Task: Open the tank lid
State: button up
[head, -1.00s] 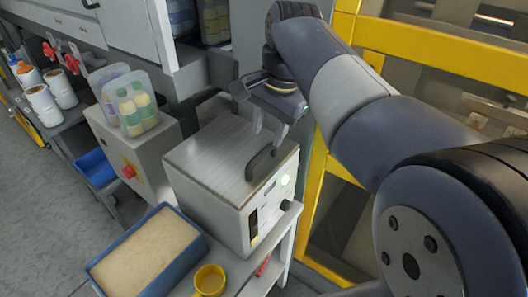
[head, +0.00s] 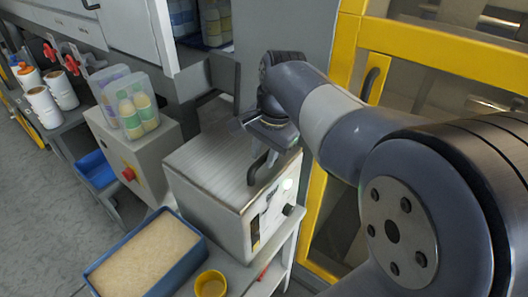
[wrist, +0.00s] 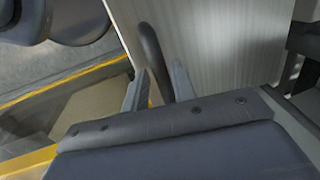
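The tank is a grey metal box (head: 205,205) with a brushed metal lid (head: 215,150), which lies flat and closed. A dark curved handle (head: 253,172) stands at the lid's right edge and also shows in the wrist view (wrist: 151,50). My gripper (head: 263,160) is just above and at the handle, pointing down. In the wrist view my gripper's two fingers (wrist: 158,82) stand apart, one on each side of the handle. A gap shows beside the handle, so they do not look closed on it. The gripper's body hides part of the handle in the head view.
A blue bin of tan granules (head: 190,262) and a yellow cup (head: 210,284) stand in front of the tank. A grey box with a red button (head: 128,174) and a bottle container (head: 135,105) are at left. A yellow frame (head: 345,60) stands close at right.

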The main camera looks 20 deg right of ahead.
grip_shut()
jog(key=shift+r, duration=0.1)
